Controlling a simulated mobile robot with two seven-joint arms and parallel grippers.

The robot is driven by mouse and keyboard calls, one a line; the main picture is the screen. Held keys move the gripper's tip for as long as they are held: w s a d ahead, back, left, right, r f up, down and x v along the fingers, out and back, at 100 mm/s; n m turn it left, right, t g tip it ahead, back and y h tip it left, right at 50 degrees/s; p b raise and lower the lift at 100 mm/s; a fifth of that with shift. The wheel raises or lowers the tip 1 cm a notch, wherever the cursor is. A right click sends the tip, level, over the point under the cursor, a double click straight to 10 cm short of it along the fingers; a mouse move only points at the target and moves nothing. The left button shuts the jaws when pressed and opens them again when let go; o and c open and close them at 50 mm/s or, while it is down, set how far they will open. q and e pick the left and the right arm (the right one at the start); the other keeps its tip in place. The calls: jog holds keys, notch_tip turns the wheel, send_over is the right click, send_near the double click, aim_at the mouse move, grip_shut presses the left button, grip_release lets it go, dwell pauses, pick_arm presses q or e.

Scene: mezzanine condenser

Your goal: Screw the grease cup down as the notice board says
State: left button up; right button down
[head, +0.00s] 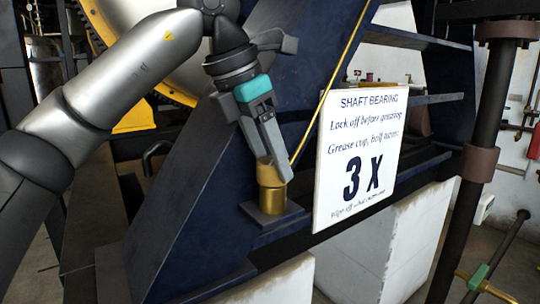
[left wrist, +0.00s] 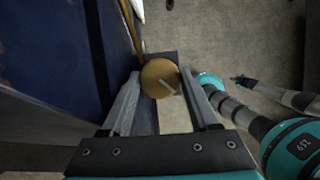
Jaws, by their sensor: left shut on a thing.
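The brass grease cup (head: 271,196) stands upright on a dark plate on the blue frame. My left gripper (head: 272,168) comes down from above, shut on the cup's top. In the left wrist view the round cap (left wrist: 160,77) sits between the two fingers, with a pale line across it. The white notice board (head: 360,155) is just right of the cup. It reads "SHAFT BEARING", "Lock off before greasing", "Grease cup, half turns:" and a large "3 x". Its small bottom line is hard to read. My right arm appears in the left wrist view; its gripper's jaws are unclear.
A thin brass pipe (head: 331,82) runs down beside the cup, close to my left fingers. The slanting blue frame (head: 185,200) is close on the left. A dark post (head: 482,140) stands right of the board. White blocks (head: 385,250) are below.

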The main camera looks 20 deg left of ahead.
pick_arm(q)
jog(key=o, duration=1.1)
jog(key=shift+s, duration=0.1)
